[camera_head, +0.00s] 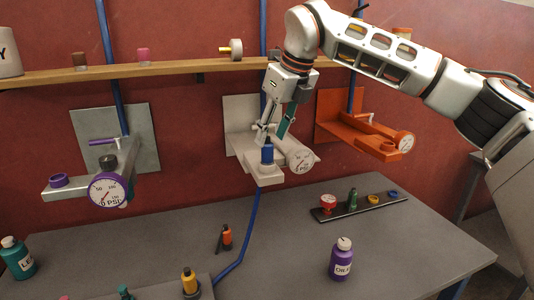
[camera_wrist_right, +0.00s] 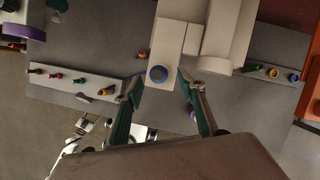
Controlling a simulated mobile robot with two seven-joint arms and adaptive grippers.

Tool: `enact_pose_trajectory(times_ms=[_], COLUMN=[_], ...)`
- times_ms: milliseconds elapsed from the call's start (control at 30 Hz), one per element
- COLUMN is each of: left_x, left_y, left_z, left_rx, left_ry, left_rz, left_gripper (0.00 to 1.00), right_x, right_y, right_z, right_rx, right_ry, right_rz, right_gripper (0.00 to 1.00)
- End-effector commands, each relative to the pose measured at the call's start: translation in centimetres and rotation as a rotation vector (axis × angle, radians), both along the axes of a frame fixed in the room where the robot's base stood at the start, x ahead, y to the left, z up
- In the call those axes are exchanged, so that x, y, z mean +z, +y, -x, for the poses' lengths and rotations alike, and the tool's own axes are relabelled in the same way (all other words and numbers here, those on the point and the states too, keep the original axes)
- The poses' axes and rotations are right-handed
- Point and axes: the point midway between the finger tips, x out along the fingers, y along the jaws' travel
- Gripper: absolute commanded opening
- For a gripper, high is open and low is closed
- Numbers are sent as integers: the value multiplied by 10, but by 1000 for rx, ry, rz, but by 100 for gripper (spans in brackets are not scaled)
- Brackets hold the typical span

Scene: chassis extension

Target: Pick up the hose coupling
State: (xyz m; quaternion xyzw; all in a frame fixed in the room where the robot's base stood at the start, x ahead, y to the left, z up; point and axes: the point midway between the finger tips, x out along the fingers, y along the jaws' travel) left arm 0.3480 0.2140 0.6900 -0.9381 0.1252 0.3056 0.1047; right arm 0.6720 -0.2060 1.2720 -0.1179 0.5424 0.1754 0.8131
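A blue coupling (camera_head: 267,153) stands upright on the front block of the white gauge fixture (camera_head: 264,174). From above, in the right wrist view, it shows as a blue ring (camera_wrist_right: 157,74) with a dark centre. I take it for the hose coupling. My right gripper (camera_head: 272,136) points down over it. In the right wrist view its fingers (camera_wrist_right: 160,82) are spread to either side of the blue ring, with a gap on both sides. White and silver parts at the lower left of that view may be my left arm; its fingers cannot be made out.
A grey gauge fixture with purple parts (camera_head: 108,190) is at left, an orange one (camera_head: 375,142) at right. The table (camera_head: 300,222) below holds bottles, a dark tray (camera_head: 362,206) and small coloured couplings. A wooden shelf (camera_head: 180,72) runs behind. A blue hose hangs from the white fixture.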

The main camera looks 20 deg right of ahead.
Motion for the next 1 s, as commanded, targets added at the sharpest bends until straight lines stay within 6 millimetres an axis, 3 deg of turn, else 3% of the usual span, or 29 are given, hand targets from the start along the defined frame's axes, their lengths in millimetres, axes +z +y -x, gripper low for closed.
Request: enact_pose_trajectory(times_ms=[267,567,733,1000], left_x=[5,8,7,4], left_y=[7,7,7,10], left_z=[-1,-9,-8,-4], left_rx=[15,24,23,17], left_ry=[5,-6,-4,4], left_rz=[-6,-3,-4,-12], left_gripper=[56,56,56,56], right_x=[-36,-41,-41,-40], right_y=[8,9,9,9], right_z=[-11,-13,-13,-13], right_rx=[1,1,1,1], right_ry=[4,1,2,1], right_rz=[-1,-2,-1,-2], right_gripper=[40,40,1,0])
